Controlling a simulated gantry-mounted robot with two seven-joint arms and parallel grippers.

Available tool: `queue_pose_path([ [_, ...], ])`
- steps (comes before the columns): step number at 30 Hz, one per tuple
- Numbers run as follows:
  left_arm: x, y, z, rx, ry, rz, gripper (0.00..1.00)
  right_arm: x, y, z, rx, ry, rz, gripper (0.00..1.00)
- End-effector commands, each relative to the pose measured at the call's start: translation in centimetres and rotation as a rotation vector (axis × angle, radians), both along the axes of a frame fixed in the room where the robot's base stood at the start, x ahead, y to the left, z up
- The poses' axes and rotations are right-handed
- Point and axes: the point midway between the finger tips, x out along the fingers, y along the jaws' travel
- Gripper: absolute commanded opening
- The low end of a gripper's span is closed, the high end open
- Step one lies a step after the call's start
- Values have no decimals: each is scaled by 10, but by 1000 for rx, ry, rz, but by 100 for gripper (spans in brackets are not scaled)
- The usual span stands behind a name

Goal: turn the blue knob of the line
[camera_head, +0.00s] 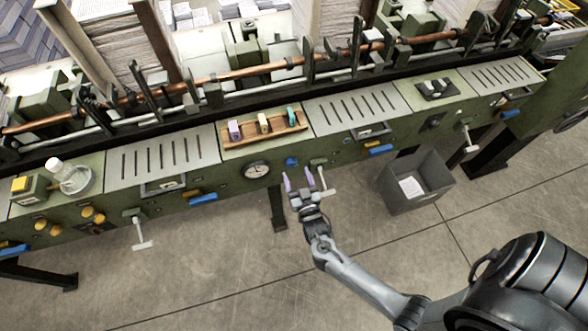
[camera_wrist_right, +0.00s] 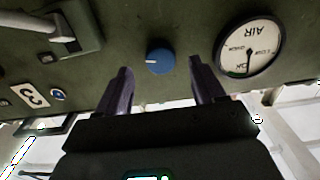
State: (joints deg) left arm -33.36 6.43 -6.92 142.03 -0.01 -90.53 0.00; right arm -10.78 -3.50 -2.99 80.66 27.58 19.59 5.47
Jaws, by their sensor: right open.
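The blue knob (camera_head: 291,161) sits on the green front panel of the line, just right of the round gauge. In the right wrist view the blue knob (camera_wrist_right: 159,61) has a white pointer mark and shows beyond and between the fingertips. My right gripper (camera_head: 302,178) is open and empty, with its two purple-grey fingers pointing up at the panel just below the knob. In the right wrist view the right gripper (camera_wrist_right: 160,85) has one finger on each side of the knob's line, apart from it. My left gripper is not in view.
The round air gauge (camera_head: 257,170) is left of the knob, and a lever handle (camera_head: 322,176) hangs close on the right. A grey bin (camera_head: 416,184) stands on the floor to the right. A wooden tray (camera_head: 263,129) with small coloured items rests above. The floor below is open.

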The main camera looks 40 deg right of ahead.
Motion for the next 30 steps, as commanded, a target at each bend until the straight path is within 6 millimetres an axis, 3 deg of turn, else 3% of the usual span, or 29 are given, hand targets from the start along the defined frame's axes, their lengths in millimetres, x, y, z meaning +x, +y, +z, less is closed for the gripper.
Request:
queue_pose_path([
  [8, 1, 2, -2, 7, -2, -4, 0, 26, -11, 0, 1, -1, 0, 68],
  [20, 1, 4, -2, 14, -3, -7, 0, 31, -13, 0, 1, 0, 0, 68],
  [30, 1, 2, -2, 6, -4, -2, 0, 30, -13, 0, 1, 0, 0, 16],
])
